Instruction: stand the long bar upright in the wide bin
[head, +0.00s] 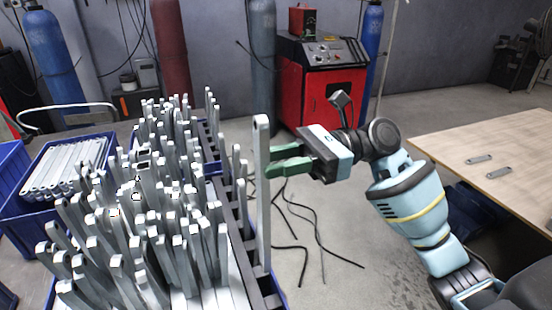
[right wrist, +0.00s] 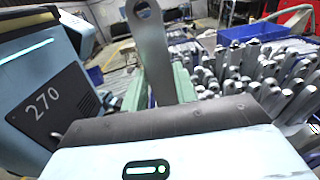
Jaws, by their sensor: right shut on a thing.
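The long bar (head: 262,200) is a grey galvanized strip. It stands upright, held by my right gripper (head: 270,168), whose green fingers are shut on its upper half. In the right wrist view the bar (right wrist: 152,50) rises between the green fingers of the right gripper (right wrist: 160,88), with a hole near its end. A wide blue bin (head: 281,294) with dark dividers is crowded with upright bars. The held bar is at its right side; its lower end is near the dividers, and I cannot tell whether it touches them. My left gripper is not in view.
A blue crate (head: 28,205) with bars lying flat stands at the left. A wooden table (head: 480,140) with two small brackets is at the right. A red welding machine (head: 322,85) and gas cylinders stand behind. Black cables (head: 318,232) lie on the floor.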

